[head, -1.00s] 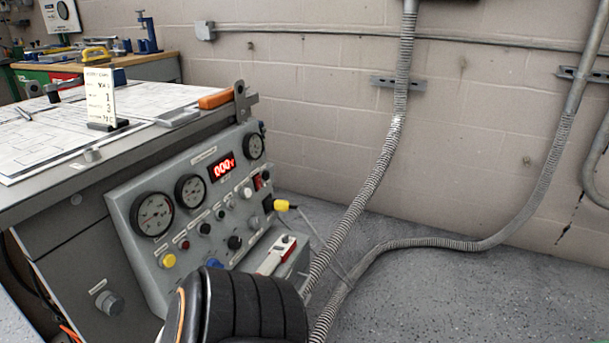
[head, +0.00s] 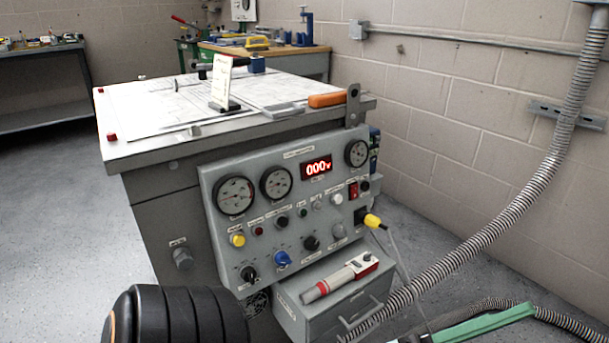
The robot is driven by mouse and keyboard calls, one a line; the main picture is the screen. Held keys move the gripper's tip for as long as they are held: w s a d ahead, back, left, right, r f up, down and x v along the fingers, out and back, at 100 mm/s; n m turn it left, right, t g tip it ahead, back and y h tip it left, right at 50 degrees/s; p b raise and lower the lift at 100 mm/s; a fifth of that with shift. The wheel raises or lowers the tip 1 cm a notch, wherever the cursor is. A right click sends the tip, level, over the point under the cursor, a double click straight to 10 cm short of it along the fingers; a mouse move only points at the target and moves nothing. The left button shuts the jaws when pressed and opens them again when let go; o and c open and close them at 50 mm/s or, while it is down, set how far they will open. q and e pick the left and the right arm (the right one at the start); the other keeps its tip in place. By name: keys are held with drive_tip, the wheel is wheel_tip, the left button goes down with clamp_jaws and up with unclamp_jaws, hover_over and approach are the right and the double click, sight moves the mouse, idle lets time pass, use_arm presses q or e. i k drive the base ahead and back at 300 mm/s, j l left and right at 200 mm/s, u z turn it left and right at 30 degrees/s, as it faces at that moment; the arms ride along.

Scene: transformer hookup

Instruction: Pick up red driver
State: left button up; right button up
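No tool in the head view is clearly a red driver. A red-and-white pen-like tool (head: 341,278) lies on top of a small grey drawer box (head: 318,308) below the control panel; I cannot tell whether it is a driver. A tool with an orange handle (head: 327,99) lies at the back right edge of the grey test bench top (head: 150,148). Neither of my grippers is in view. A black, ribbed, rounded shape, likely part of my arm, shows at the bottom left.
The control panel (head: 296,222) has gauges, knobs and a red display. A yellow plug (head: 372,220) sticks out at its right. Ribbed conduit (head: 520,190) and a green bar (head: 485,324) occupy the right side. A wooden workbench (head: 270,52) stands behind. Floor is clear at left.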

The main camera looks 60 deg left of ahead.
sight(351, 272)
drive_tip(key=i+u, duration=0.1)
drive_tip(key=u, duration=0.35)
drive_tip(key=i+u, duration=0.1)
drive_tip(key=u, duration=0.35)
drive_tip(key=i+l+u, duration=0.1)
drive_tip(key=u, duration=0.35)
drive_tip(key=i+l+u, duration=0.1)
drive_tip(key=u, duration=0.35)
drive_tip(key=l+u, duration=0.15)
drive_tip(key=u, duration=0.35)
drive_tip(key=i+l+u, duration=0.1)
drive_tip(key=u, duration=0.35)
drive_tip(key=k+l, duration=0.05)
drive_tip(key=l, duration=0.05)
